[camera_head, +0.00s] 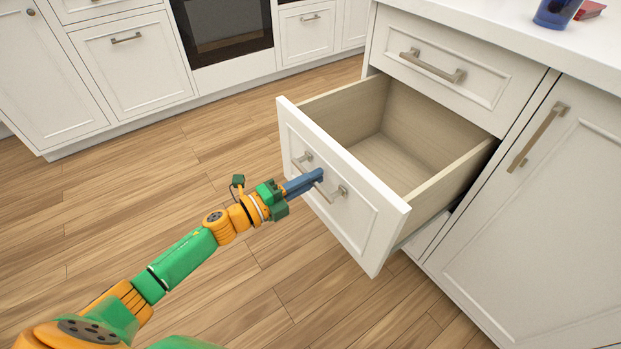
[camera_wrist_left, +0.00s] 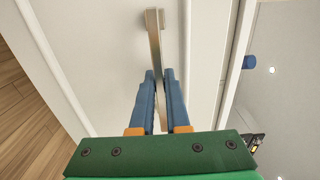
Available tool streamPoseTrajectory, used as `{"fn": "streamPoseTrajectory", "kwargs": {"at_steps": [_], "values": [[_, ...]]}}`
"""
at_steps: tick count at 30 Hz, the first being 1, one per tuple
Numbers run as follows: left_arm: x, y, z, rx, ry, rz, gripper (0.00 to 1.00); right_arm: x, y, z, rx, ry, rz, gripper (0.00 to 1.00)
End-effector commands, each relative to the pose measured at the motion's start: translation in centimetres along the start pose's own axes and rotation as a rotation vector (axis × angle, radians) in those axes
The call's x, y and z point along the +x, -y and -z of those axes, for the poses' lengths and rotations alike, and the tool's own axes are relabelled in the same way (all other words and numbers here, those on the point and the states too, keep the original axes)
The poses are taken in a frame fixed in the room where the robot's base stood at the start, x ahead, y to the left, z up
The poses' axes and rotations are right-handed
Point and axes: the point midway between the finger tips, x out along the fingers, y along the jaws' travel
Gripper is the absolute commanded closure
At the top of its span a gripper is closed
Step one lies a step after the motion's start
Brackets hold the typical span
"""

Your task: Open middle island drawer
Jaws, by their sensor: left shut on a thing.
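The middle island drawer (camera_head: 350,200) stands pulled far out of the island in the head view, and its inside (camera_head: 385,150) looks empty. Its metal bar handle (camera_head: 333,192) is on the white front panel. My left gripper (camera_head: 316,177) is at this handle with its blue fingers around the bar. In the left wrist view the two fingers (camera_wrist_left: 160,78) are closed on the handle bar (camera_wrist_left: 154,40), which runs between them. My right gripper is in neither view.
A shut drawer (camera_head: 455,70) is above the open one, and a shut cabinet door (camera_head: 550,210) is to its right. A blue cup (camera_head: 556,12) stands on the white countertop (camera_head: 500,22). Wooden floor (camera_head: 200,170) lies clear in front, with white cabinets and an oven (camera_head: 222,25) behind.

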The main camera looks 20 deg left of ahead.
Motion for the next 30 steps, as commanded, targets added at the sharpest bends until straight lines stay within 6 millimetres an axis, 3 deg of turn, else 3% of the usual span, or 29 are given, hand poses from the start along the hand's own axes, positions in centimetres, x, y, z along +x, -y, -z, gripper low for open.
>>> {"fn": "streamPoseTrajectory", "kwargs": {"at_steps": [6, 7, 9, 10, 20, 30], "values": [[0.0, 0.0, 0.0, 0.001, 0.001, 0.0, 1.0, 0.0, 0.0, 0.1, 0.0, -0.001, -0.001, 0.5], [0.0, 0.0, 0.0, 0.001, 0.001, 0.0, 0.78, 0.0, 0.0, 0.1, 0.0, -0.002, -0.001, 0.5], [0.0, 0.0, 0.0, 0.001, 0.001, 0.0, 0.59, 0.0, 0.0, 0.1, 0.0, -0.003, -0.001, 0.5], [0.0, 0.0, 0.0, 0.001, 0.001, 0.0, 0.56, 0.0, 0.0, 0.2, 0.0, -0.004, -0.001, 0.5], [-0.5, 0.0, 0.0, -0.001, 0.001, -0.001, 0.56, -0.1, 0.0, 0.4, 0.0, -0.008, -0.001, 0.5], [-6.2, -0.1, 0.0, -0.001, 0.001, -0.003, 0.56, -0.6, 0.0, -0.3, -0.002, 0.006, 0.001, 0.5]]}}
